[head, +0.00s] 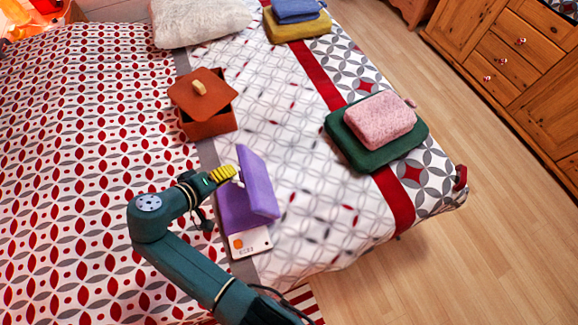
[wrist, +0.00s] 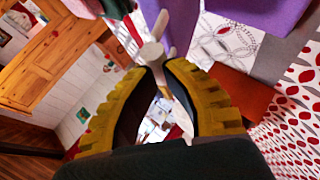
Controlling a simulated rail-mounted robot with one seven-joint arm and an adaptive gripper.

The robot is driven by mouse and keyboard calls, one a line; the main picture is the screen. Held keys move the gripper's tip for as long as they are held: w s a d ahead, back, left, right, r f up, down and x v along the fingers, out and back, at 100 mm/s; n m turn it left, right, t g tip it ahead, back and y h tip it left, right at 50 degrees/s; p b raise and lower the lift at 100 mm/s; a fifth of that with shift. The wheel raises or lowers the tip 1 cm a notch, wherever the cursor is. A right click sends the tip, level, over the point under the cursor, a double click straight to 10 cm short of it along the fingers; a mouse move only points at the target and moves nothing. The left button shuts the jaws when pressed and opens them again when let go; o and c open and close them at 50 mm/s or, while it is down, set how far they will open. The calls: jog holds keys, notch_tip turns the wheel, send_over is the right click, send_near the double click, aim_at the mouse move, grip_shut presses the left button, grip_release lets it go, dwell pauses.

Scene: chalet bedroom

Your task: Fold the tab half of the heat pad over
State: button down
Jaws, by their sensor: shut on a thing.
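The purple heat pad (head: 262,184) lies on the bed with one half flat and the other half raised at a steep tilt above it. It also shows at the top of the wrist view (wrist: 239,11). My gripper (head: 235,178) is at the raised half's left edge, with its yellow fingers closed on the pad's pale tab (wrist: 153,52). In the wrist view, the fingertips (wrist: 161,62) meet around the tab.
A white card (head: 250,243) with an orange mark shows at the pad's front edge. An orange-brown box (head: 210,122) with a tilted lid (head: 202,93) stands behind. A pink cushion-like item (head: 379,121) rests on a green one (head: 350,151) at the right. Patterned bedding between them is clear.

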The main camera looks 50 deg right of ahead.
jog(key=shift+f, duration=0.1)
jog(key=shift+g+h, duration=0.3)
jog(key=shift+h, duration=0.2)
jog(key=a+b, duration=0.1)
jog(key=b, duration=0.1)
jog(key=w+a+f+b, duration=0.1)
jog(key=b, duration=0.1)
jog(key=w+a+b, duration=0.1)
jog(key=b, duration=0.1)
jog(key=shift+a+f+b, duration=0.1)
jog(key=shift+f+b, duration=0.25)
jog(key=shift+b, duration=0.05)
jog(key=c, duration=0.6)
grip_release()
jog(key=shift+c, duration=0.2)
jog(key=shift+r, duration=0.1)
